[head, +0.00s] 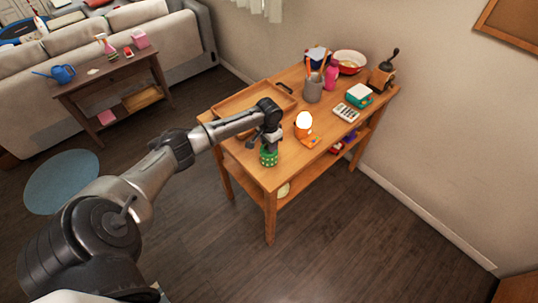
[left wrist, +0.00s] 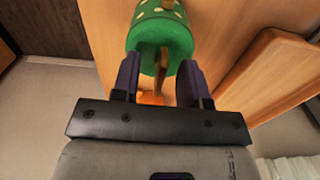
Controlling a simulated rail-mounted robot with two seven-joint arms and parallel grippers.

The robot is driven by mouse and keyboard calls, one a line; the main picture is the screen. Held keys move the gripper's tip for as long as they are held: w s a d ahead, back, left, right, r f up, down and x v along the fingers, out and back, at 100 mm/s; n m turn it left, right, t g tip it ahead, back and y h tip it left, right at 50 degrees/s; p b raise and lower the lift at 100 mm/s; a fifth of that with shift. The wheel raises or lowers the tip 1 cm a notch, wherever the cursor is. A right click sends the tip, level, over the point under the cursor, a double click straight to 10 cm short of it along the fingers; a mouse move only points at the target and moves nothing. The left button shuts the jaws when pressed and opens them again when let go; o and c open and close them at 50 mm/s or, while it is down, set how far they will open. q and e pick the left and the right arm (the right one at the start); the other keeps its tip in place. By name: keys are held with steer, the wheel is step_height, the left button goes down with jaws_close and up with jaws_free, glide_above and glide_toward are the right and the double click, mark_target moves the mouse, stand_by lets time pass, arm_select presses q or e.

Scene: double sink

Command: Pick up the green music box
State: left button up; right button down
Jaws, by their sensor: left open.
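The green music box (head: 268,157), a small round green thing with pale dots, stands near the front left edge of the wooden table. My left gripper (head: 266,140) is right above it and hides part of its top. In the left wrist view the music box (left wrist: 162,32) lies just beyond the open fingers of my left gripper (left wrist: 158,80). A thin brown part, maybe its handle, shows between the fingers. I cannot tell whether a finger touches the box. My right gripper is in neither view.
A wooden tray (head: 229,102) lies behind my left gripper. A grey cup (head: 313,90), pink bottle (head: 331,74), calculator (head: 346,112) and coffee grinder (head: 383,73) stand farther along the table (head: 337,144).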

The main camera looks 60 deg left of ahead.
arm_select(q)
jaws_close()
steer(key=shift+r, duration=0.15)
stand_by(0.5)
